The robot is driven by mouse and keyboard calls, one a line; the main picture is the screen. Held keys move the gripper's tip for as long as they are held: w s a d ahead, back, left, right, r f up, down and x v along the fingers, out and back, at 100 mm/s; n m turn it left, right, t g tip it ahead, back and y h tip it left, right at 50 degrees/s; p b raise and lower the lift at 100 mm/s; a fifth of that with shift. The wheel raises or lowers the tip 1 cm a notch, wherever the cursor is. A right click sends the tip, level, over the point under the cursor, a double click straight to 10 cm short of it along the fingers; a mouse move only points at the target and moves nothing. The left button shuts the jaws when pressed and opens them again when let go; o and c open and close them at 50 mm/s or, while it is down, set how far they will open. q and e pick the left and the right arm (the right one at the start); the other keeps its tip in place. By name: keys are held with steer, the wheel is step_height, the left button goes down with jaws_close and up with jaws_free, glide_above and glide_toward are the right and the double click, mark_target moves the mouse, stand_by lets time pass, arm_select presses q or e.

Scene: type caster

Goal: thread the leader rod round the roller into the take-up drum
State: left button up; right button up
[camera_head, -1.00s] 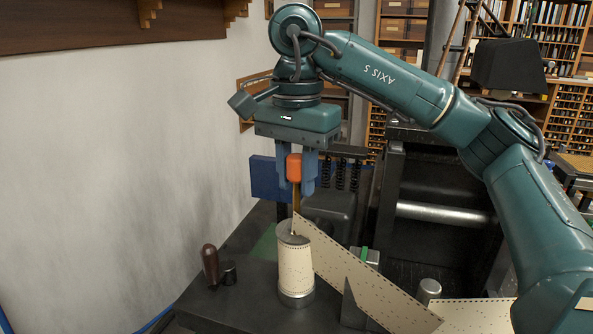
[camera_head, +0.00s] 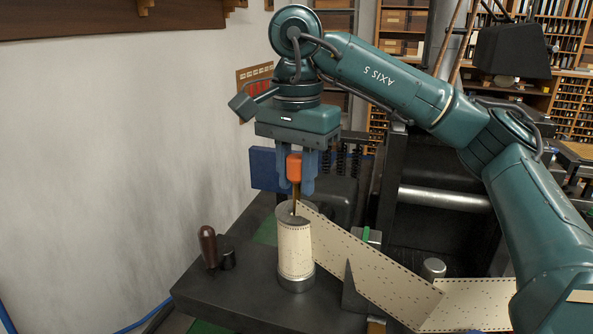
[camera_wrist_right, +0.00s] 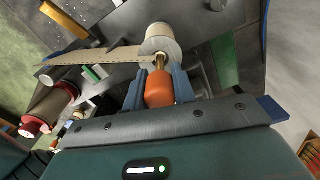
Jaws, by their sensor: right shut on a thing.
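My right gripper (camera_head: 295,172) is shut on the orange handle of the leader rod (camera_head: 294,168) and holds it upright. The handle also shows between the fingers in the right wrist view (camera_wrist_right: 159,90). The rod's thin brass lower part reaches the top of the take-up drum (camera_head: 295,252), a pale, dotted cylinder on a metal base. I cannot tell how deep the tip sits. A perforated paper strip (camera_head: 365,265) runs from the drum to the lower right and bends near a short silver cylinder, apparently the roller (camera_head: 433,268). My left gripper is not in view.
A dark crank handle (camera_head: 208,246) stands left of the drum on the dark bench plate (camera_head: 240,285). A dark angled guide (camera_head: 353,290) and a green-marked block (camera_head: 370,238) stand along the strip. A pale wall is at left.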

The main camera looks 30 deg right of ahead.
mark_target(297, 193)
steer(key=shift+f+b, duration=0.55)
steer(key=shift+f, duration=0.3)
steer(key=shift+f+b, duration=0.45)
steer(key=shift+f, duration=0.1)
steer(key=shift+f+b, duration=0.3)
steer(key=shift+f, duration=0.15)
steer(key=o, duration=1.1)
steer(key=shift+r, duration=0.1)
steer(key=shift+c, duration=0.2)
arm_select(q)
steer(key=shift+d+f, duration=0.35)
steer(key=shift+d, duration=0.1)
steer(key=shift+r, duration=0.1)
